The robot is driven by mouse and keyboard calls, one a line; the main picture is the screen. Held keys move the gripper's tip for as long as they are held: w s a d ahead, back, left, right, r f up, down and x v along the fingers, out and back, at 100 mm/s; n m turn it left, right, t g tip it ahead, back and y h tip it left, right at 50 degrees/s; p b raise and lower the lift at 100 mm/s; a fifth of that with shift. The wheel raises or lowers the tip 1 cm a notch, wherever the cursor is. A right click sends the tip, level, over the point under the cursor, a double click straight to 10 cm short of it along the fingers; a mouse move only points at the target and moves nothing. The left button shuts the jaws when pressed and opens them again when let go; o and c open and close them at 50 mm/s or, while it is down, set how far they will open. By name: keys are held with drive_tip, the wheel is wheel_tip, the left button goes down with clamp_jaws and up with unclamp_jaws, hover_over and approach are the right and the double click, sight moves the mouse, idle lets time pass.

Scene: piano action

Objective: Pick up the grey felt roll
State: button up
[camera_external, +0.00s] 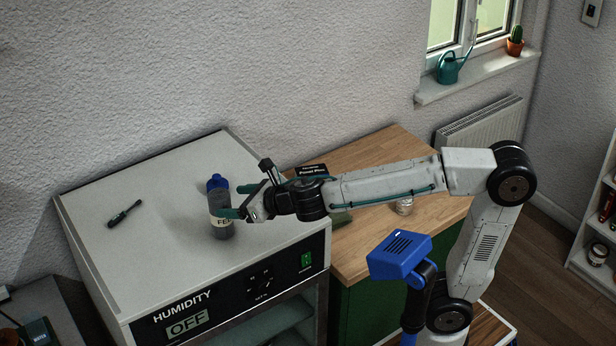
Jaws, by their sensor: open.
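A grey upright cylinder (220,229) with a blue top and a pale label starting "FE" stands on the white top of the humidity cabinet (150,262). It looks like the grey felt roll, though its shape is like a bottle. My gripper (236,200) is open, with teal fingers, at the right side of the cylinder. The nearer finger overlaps the cylinder's label in the picture. The farther finger is up and to the right of it. I cannot tell whether either finger touches it.
A dark screwdriver-like tool (124,214) lies on the cabinet's left part. The wooden counter (371,246) to the right holds a small jar (404,206) and a dark box with lettering (312,170) at the back. The cabinet top between tool and cylinder is clear.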

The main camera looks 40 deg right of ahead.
sight(214, 203)
drive_tip(key=x, duration=0.7)
drive_tip(key=shift+a, duration=0.15)
drive_tip(key=c, duration=1.1)
